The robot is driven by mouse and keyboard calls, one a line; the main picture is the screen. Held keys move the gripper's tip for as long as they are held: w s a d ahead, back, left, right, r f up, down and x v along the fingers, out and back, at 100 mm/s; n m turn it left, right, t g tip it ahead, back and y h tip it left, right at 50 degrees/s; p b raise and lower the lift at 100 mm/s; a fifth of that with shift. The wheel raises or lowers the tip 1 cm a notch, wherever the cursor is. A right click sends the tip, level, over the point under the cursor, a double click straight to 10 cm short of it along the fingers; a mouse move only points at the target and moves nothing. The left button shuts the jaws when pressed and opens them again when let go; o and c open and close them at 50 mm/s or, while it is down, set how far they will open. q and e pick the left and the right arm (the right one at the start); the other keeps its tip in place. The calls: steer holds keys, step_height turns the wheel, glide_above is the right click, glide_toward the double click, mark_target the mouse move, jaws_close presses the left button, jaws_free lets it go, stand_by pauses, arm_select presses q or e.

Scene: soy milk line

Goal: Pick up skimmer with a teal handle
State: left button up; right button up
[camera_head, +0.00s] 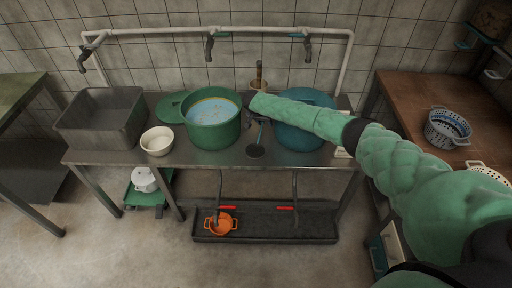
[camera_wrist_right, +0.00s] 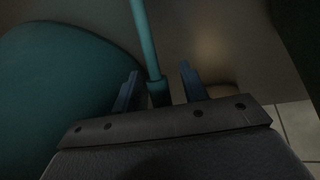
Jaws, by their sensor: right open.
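The skimmer (camera_head: 255,151) has a dark round head and a teal handle; it lies on the metal table between the green pot (camera_head: 213,137) and the teal pot (camera_head: 299,139). My right gripper (camera_head: 252,108) reaches over the table from the right, at the handle end. In the right wrist view the teal handle (camera_wrist_right: 146,38) runs down toward the gap between the open fingers of the gripper (camera_wrist_right: 158,85). Its dark part sits between or just beyond them; contact cannot be told. My left gripper is not in view.
The teal pot's side (camera_wrist_right: 55,85) fills the left of the wrist view, close to the fingers. A grey bin (camera_head: 100,122) and a cream bowl (camera_head: 157,141) stand at the table's left. A pipe with taps (camera_head: 215,32) runs behind. The table's front edge is mostly clear.

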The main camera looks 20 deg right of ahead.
steer(key=shift+f, duration=0.15)
jaws_close()
stand_by(0.4)
